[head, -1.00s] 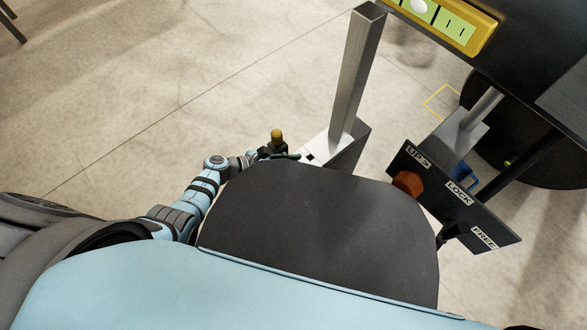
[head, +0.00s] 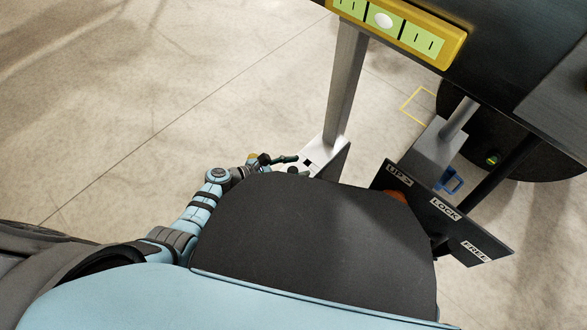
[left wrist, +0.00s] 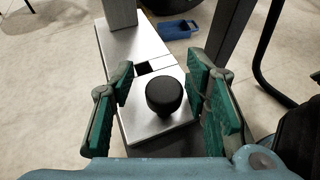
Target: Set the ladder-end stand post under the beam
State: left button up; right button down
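The stand post (head: 346,85) is a grey square column rising from a flat metal base (head: 328,158). Its upper end is hidden behind the black beam (head: 510,45) and yellow level in the head view. The left wrist view shows the base plate (left wrist: 122,50) with a dark slot and a round black knob (left wrist: 164,95). My left gripper (head: 288,160) is at the near end of the base, partly hidden by my own body. In the left wrist view its green-padded fingers (left wrist: 165,98) are spread on either side of the knob, with gaps visible. My right gripper is out of view.
A yellow level (head: 405,35) lies along the beam's edge. A black panel (head: 445,213) marked UP, LOCK and FREE stands right of the post. Beyond it are a blue handled object (head: 450,180) and a yellow floor outline (head: 418,105). Floor at left is clear.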

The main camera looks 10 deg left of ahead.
pick_arm(q)
jog(key=shift+s+a, duration=0.1)
jog(key=shift+s, duration=0.05)
jog(key=v, duration=1.1)
jog(key=shift+s+a+r, duration=0.2)
jog(key=shift+a, duration=0.1)
